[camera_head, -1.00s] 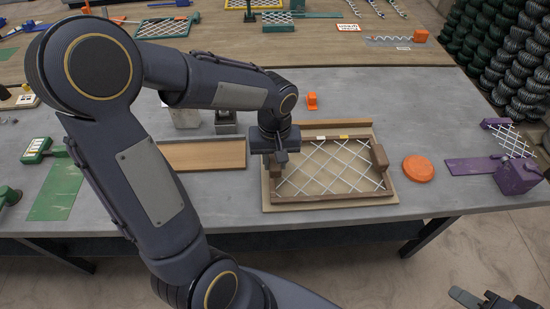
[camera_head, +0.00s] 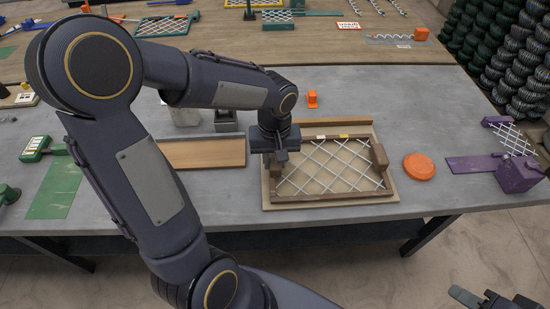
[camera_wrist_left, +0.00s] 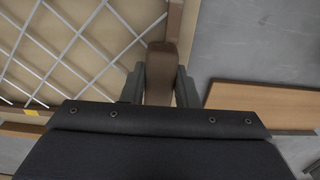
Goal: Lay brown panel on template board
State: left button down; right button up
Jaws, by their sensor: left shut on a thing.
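The brown panel is a white diagonal mesh (camera_head: 325,170) with brown end blocks; the right block (camera_head: 379,157) shows plainly. It lies over the beige template board (camera_head: 266,203), within its brown rim. My left gripper (camera_head: 275,162) points down at the panel's left end, shut on the left brown block. In the left wrist view, that block (camera_wrist_left: 161,72) sits between the two fingers, with the mesh (camera_wrist_left: 75,45) to its left. Whether the panel touches the board everywhere is unclear. My right gripper (camera_head: 496,300) is partly cut off at the lower right, away from the table.
A light brown plank (camera_head: 215,153) lies left of the board. An orange disc (camera_head: 419,167) lies to its right, then a purple plate (camera_head: 472,165) and a purple block (camera_head: 517,174) with mesh. A small orange piece (camera_head: 312,99) stands behind.

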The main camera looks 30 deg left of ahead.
pick_arm(q)
jog(key=shift+f+b, duration=0.3)
jog(key=shift+f, duration=0.05)
jog(key=c, duration=1)
grip_release()
jog(key=shift+c, duration=0.2)
notch_tip(320, 180, up, 8)
jog(key=shift+s, duration=0.1)
jog(key=s+d+m+t+h, duration=0.3)
jog(key=s+m+t, duration=0.2)
jog(key=s, duration=0.9)
jog(key=shift+d+r+t+h, duration=0.2)
jog(key=shift+r+t+h, duration=0.1)
jog(key=shift+r+h, duration=0.15)
